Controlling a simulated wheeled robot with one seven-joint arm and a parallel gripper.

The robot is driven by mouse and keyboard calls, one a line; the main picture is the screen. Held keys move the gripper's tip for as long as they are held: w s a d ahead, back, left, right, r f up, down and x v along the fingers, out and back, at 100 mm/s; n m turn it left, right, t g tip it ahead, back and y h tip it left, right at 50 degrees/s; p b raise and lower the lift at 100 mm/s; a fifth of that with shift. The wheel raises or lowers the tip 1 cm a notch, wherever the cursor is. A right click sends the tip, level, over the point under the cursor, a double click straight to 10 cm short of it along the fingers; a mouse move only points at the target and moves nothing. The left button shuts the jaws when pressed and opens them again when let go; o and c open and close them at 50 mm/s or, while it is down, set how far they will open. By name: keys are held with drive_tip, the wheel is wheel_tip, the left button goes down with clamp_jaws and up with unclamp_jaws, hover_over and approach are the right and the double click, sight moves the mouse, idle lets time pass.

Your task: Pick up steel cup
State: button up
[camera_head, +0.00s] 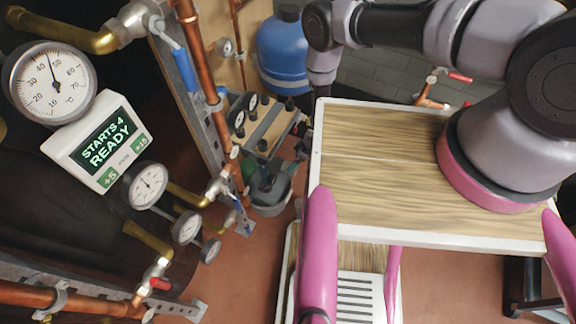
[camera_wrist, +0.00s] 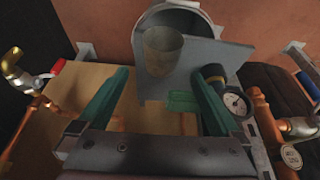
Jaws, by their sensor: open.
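The steel cup (camera_wrist: 162,50) is a dull, brownish-grey cylinder in the upper middle of the wrist view. It appears upright on or against a flat grey panel (camera_wrist: 205,58). My gripper (camera_wrist: 160,82) has two green fingers, spread wide apart with nothing held between them. The cup shows just beyond the fingertips, roughly centred between them and apart from both. I cannot make out the cup or my gripper clearly in the head view.
A round grey rim (camera_wrist: 205,12) is behind the cup. A gauge (camera_wrist: 237,103) and copper pipes flank the right finger. A wooden board (camera_wrist: 92,82) lies left.

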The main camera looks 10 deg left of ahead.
sight(289, 165)
drive_tip(key=shift+x, duration=3.6)
drive_tip(key=shift+r, duration=0.1)
drive_tip(key=shift+c, duration=0.3)
drive_tip(key=c, duration=1.3)
